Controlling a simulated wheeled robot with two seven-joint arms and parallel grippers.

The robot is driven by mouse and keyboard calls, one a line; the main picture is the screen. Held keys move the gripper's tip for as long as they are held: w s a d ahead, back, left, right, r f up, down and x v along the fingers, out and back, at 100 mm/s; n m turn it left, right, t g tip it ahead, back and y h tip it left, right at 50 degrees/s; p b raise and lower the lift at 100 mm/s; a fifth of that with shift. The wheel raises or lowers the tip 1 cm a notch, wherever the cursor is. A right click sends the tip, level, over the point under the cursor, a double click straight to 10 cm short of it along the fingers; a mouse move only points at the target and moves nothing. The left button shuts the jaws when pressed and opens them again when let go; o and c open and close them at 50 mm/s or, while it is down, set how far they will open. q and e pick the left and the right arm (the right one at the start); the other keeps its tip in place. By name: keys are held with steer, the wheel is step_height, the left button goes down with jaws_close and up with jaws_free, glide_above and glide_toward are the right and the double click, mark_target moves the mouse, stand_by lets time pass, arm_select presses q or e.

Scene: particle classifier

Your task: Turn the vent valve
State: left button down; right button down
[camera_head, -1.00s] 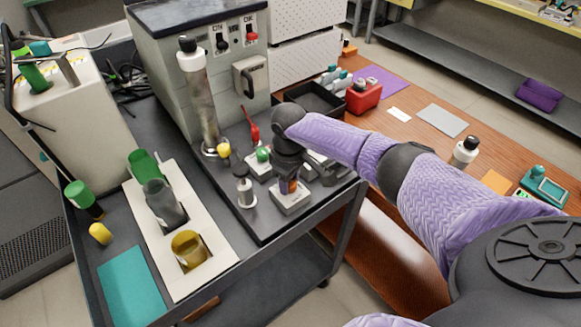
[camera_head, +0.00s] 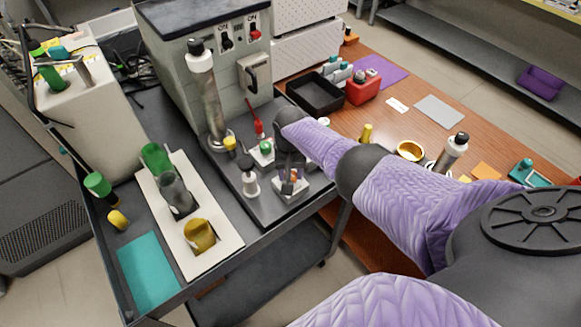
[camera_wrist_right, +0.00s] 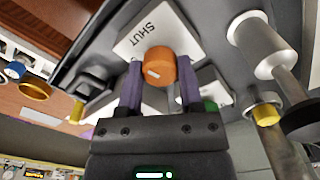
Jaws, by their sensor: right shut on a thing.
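The valve is a white block (camera_head: 289,191) with an orange knob on top, on the dark tray of the cart. In the right wrist view the block (camera_wrist_right: 182,35) is marked SHUT, and the round orange knob (camera_wrist_right: 160,67) carries a pale mark. My right gripper (camera_wrist_right: 158,85) has one finger on each side of the orange knob and is shut on it. In the head view the right gripper (camera_head: 291,174) is over the block and partly hides the knob. My left gripper is not in view.
A green knob (camera_head: 265,147), a red-handled part (camera_head: 258,128) and a white-topped cylinder (camera_head: 248,178) stand close by on the tray. A white rack (camera_head: 225,238) with cups lies left. A black bin (camera_head: 315,95) stands on the wooden table.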

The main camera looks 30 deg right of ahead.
steer(key=shift+m, duration=0.9)
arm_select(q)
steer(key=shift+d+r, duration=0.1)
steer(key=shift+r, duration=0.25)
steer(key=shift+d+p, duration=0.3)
arm_select(e)
steer(key=shift+m, duration=0.4)
steer(key=shift+r, duration=0.1)
steer(key=shift+c, duration=1.5)
jaws_free()
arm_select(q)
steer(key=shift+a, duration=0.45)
arm_select(e)
steer(key=shift+o, duration=0.3)
arm_select(q)
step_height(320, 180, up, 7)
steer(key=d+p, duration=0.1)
steer(key=p, duration=0.5)
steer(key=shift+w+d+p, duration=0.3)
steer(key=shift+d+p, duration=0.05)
steer(key=shift+p, duration=0.05)
arm_select(e)
step_height(320, 180, up, 10)
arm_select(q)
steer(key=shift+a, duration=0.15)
